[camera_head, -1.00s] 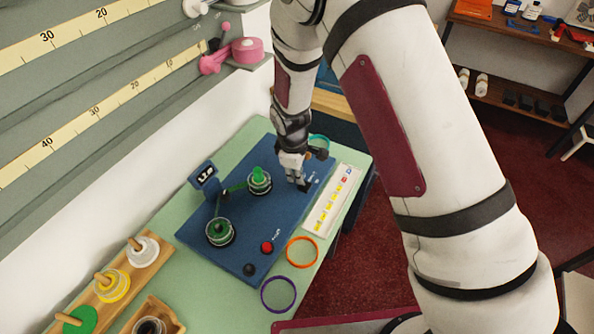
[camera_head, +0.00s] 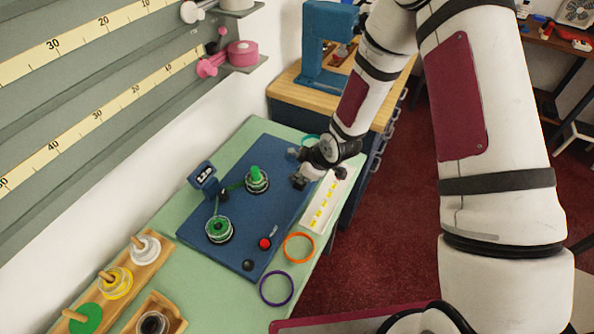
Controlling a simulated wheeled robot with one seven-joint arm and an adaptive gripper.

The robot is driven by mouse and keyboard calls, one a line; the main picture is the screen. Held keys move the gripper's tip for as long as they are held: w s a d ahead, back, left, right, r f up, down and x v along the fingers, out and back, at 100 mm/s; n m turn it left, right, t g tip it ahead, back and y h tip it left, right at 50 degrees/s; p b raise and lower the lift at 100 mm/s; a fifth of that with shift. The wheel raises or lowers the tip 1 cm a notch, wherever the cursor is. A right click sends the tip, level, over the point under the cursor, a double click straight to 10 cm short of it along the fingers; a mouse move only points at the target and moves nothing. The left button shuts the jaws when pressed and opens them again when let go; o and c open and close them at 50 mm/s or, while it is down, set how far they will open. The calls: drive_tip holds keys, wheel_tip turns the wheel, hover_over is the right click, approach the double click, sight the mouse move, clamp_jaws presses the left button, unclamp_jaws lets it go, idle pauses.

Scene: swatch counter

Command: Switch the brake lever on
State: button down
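The blue board (camera_head: 232,255) lies on the pale green counter. A small light-and-dark lever-like piece (camera_head: 273,231) sits beside a red knob (camera_head: 265,243) near the board's right edge; it is too small to tell whether it is the brake lever or how it is set. My gripper (camera_head: 299,183) points down at the board's far right part, close to the white strip, well beyond the red knob. Its dark fingertips are small, and whether they are apart does not show. My gripper and wrist hide the board beneath them.
Two green-wound spools (camera_head: 219,229) (camera_head: 257,182) and a blue upright unit (camera_head: 204,178) stand on the board. An orange ring (camera_head: 299,248) and a purple ring (camera_head: 277,289) lie on the counter. A blue press (camera_head: 322,50) stands on a wooden bench behind.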

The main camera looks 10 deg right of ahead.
drive_tip(key=shift+s+d+f+m+t+y+p, duration=0.2)
drive_tip(key=shift+s+d+t+y, duration=0.1)
drive_tip(key=shift+d+t+y, duration=0.4)
drive_tip(key=shift+s+d+f+m+t+y+p, duration=0.1)
drive_tip(key=shift+s+d+t+y+p, duration=0.2)
drive_tip(key=shift+t+y, duration=0.55)
drive_tip(key=shift+d+y, duration=0.1)
drive_tip(key=shift+y, duration=0.25)
drive_tip(key=c, duration=1.5)
unclamp_jaws()
drive_tip(key=shift+o, duration=0.2)
drive_tip(key=shift+r, duration=0.1)
drive_tip(key=v, duration=1.1)
drive_tip(key=shift+s+d+r, duration=0.2)
drive_tip(key=shift+s+r, duration=0.05)
drive_tip(key=shift+r, duration=0.05)
